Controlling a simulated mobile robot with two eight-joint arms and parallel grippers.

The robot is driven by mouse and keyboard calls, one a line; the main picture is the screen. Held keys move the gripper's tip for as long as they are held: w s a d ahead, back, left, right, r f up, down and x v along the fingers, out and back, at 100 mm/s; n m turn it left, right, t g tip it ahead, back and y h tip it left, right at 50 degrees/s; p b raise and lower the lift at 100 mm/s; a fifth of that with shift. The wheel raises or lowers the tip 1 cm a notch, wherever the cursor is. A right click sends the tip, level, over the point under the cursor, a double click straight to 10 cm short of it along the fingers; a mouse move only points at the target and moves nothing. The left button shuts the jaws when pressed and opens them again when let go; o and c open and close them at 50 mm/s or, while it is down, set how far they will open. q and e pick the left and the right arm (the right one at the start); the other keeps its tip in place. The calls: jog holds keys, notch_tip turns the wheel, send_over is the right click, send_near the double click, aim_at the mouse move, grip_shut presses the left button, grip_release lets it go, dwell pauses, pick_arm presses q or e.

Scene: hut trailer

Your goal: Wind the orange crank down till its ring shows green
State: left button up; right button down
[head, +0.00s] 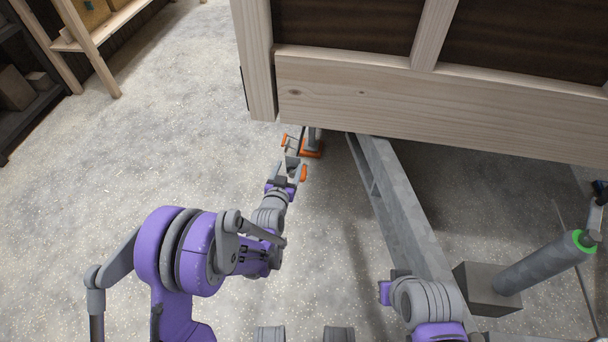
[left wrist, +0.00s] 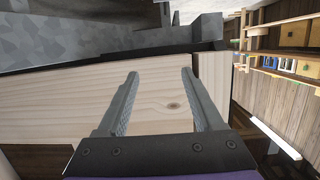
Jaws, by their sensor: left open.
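Small orange parts of the orange crank (head: 304,173) show in the head view, beside my left gripper and below the trailer's near corner. An orange piece (head: 313,153) surrounds the foot of a grey post (head: 313,138) there. My left gripper (head: 291,160) reaches to these parts and partly covers them; I cannot tell whether it touches the crank. In the left wrist view its two fingers (left wrist: 160,73) are spread, with nothing seen held between them. The state of the orange crank's ring is hidden or too small to read.
The wooden trailer wall (head: 430,103) overhangs the work spot. A grey frame beam (head: 395,205) runs beneath it. At right, a tilted grey post (head: 540,262) has a green ring (head: 583,241). Shelving (head: 110,20) stands back left. The floor at left is clear.

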aim_at(304, 167)
pick_arm(q)
notch_tip(304, 167, down, 15)
jog(key=w+d+t+b, duration=0.1)
jog(key=d+t+b, duration=0.2)
jog(key=b, duration=0.1)
jog(key=w, duration=0.3)
jog(key=w+d+b, duration=0.1)
jog(key=w, duration=0.3)
jog(key=w+b, duration=0.1)
jog(key=w, duration=0.2)
jog(key=shift+w+d+r, duration=0.2)
jog(key=shift+d+r, duration=0.05)
jog(key=shift+d, duration=0.05)
pick_arm(e)
notch_tip(304, 167, down, 8)
jog(key=w, duration=0.1)
jog(key=shift+r, duration=0.1)
pick_arm(q)
grip_shut()
jog(key=shift+s+d, duration=0.1)
